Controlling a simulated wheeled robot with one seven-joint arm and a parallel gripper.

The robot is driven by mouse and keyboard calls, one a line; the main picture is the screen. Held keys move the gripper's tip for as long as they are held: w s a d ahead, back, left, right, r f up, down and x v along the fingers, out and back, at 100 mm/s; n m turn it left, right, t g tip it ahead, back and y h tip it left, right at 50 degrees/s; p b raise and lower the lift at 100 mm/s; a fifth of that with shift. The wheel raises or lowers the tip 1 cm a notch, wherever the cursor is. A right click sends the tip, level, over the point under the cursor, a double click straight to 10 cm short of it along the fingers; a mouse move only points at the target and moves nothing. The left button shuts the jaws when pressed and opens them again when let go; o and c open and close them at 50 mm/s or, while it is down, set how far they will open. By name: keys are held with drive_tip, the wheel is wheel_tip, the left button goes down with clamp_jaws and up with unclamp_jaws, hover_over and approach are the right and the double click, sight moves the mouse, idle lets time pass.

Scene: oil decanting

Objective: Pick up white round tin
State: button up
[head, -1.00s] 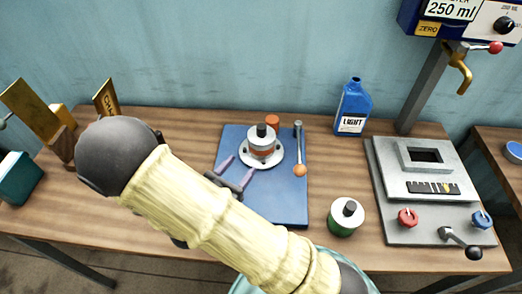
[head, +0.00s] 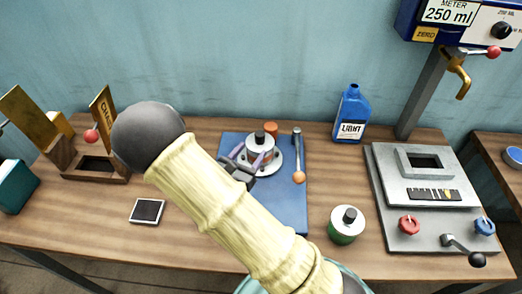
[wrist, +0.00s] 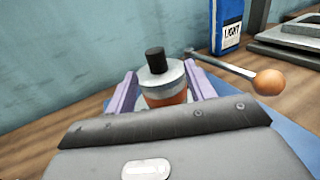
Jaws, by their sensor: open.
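A white round tin (head: 262,147) with a black knob and an orange-brown band stands upright on a round white dish (head: 278,168) on the blue mat (head: 290,206). My gripper (head: 247,157) is open at the tin's near left side, with its purple fingers pointing toward it. In the wrist view the tin (wrist: 163,80) shows between the two fingers (wrist: 160,82), one on each side. I cannot tell whether either finger touches it. The tin's lower part is hidden by my gripper's body in the wrist view.
A green tin with a white top (head: 346,224), a blue bottle (head: 351,113) and a metal-grey panel (head: 430,195) stand farther right.

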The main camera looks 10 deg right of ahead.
sight(257, 139)
drive_tip(key=shift+x, duration=1.45)
drive_tip(key=shift+w, duration=0.2)
drive_tip(key=x, duration=0.5)
drive_tip(key=shift+w+a, duration=0.1)
drive_tip(key=shift+w, duration=0.1)
drive_tip(key=shift+c, duration=0.4)
clamp_jaws()
